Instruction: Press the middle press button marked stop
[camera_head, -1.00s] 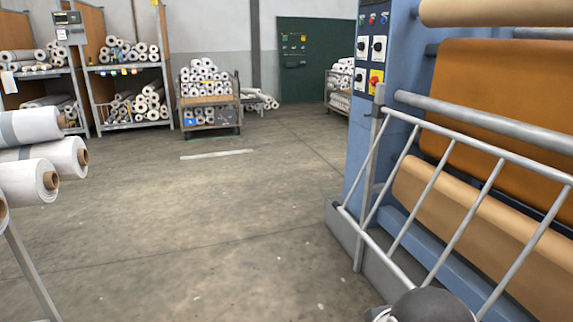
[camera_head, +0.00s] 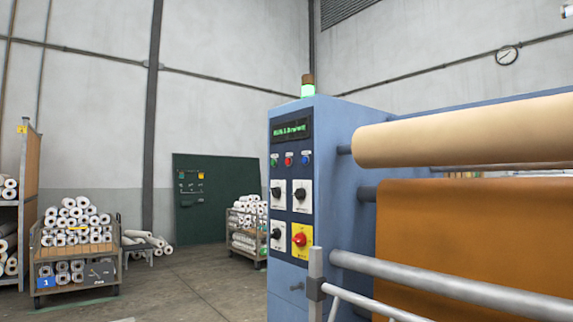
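The calender press's control panel (camera_head: 291,148) is on the narrow end of the blue cabinet, right of centre. A row of three small buttons sits under the green-lit display (camera_head: 291,130): a green one (camera_head: 274,162) at left, a red one (camera_head: 289,160) in the middle and a blue one (camera_head: 305,159) at right. The red middle button is the stop button by position; its marking is too small to read. Below are black rotary knobs on white plates and a red knob on a yellow plate (camera_head: 301,239). My gripper is not in view.
A grey metal guard rail (camera_head: 316,285) stands in front of the press at lower right, near the panel's base. Carts of white rolls (camera_head: 75,262) stand at the back left. The floor (camera_head: 190,285) left of the press is open.

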